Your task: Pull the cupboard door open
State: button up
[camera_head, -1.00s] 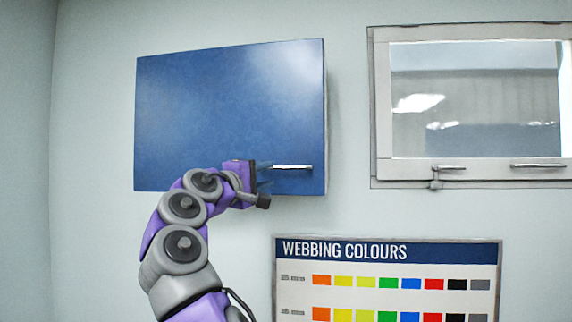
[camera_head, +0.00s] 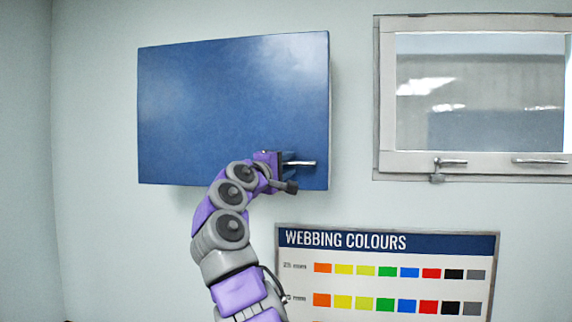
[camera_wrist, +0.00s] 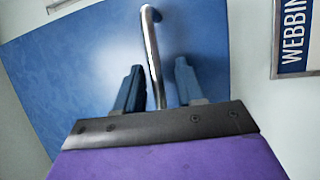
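The blue cupboard door (camera_head: 220,105) is on the wall in the head view and looks shut. Its silver bar handle (camera_head: 302,163) sits at the lower right of the door. My gripper (camera_head: 290,165) is at the left part of the handle. In the wrist view the door (camera_wrist: 80,60) fills much of the picture. The handle (camera_wrist: 152,50) runs between the two blue fingers of my gripper (camera_wrist: 160,85). The fingers stand apart with a gap on each side of the bar. The far end of the handle shows beyond the fingertips; its near end is hidden by the gripper.
A framed window (camera_head: 385,100) with two latches is to the right of the cupboard. A webbing colours chart (camera_head: 390,240) hangs below, right of my arm. The wall between the cupboard and the window is clear.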

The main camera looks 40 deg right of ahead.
jog(key=shift+s+d, duration=0.15)
jog(key=shift+d, duration=0.05)
grip_shut()
jog(key=shift+s+a+f, duration=0.15)
jog(key=shift+a, duration=0.1)
dwell(0.4)
